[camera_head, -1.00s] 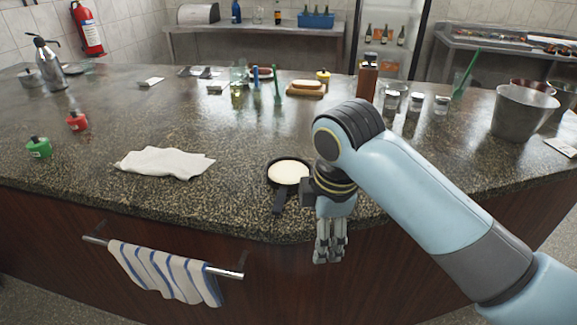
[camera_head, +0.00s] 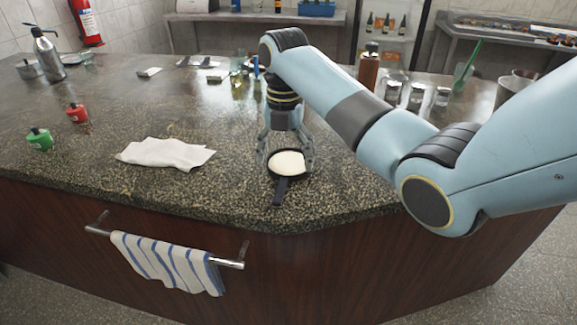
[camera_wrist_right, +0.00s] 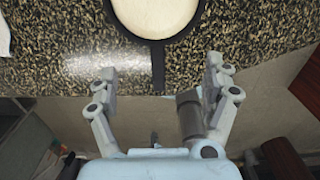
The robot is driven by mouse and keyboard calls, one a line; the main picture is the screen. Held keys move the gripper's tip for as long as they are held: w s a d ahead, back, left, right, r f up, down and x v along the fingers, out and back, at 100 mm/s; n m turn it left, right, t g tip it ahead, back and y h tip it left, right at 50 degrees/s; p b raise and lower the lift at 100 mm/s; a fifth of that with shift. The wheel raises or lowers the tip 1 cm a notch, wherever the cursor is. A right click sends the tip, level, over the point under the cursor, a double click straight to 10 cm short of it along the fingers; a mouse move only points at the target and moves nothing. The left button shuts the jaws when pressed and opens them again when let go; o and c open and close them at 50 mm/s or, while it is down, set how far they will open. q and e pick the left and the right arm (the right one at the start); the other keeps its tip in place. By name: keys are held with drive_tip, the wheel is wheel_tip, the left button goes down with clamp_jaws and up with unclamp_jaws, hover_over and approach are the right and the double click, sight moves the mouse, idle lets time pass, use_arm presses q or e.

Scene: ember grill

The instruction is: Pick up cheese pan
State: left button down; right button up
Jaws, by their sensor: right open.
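The cheese pan (camera_head: 287,164) is a small black pan with a round pale cheese in it. It sits on the speckled counter near its front edge, handle toward me. My right gripper (camera_head: 286,158) is open and empty, pointing down above the pan, with its fingers to either side of it in the head view. In the right wrist view, the pan (camera_wrist_right: 157,45) is at the top and its handle runs down toward the gap between the open fingers (camera_wrist_right: 162,80). I cannot tell the exact height between fingers and pan. My left gripper is not in view.
A white cloth (camera_head: 165,153) lies on the counter left of the pan. A striped towel (camera_head: 167,262) hangs on a rail at the counter front. Glass jars (camera_head: 416,92) stand at the back right.

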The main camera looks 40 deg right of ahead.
sight(284, 179)
drive_tip(key=shift+w+a+f+p, duration=0.1)
drive_tip(key=shift+f+p, duration=0.1)
drive_tip(key=shift+f, duration=1.4)
drive_tip(key=shift+a+f+p, duration=0.1)
drive_tip(key=shift+f+p, duration=0.05)
drive_tip(key=shift+f, duration=1.45)
clamp_jaws()
drive_tip(key=shift+d+r, duration=0.1)
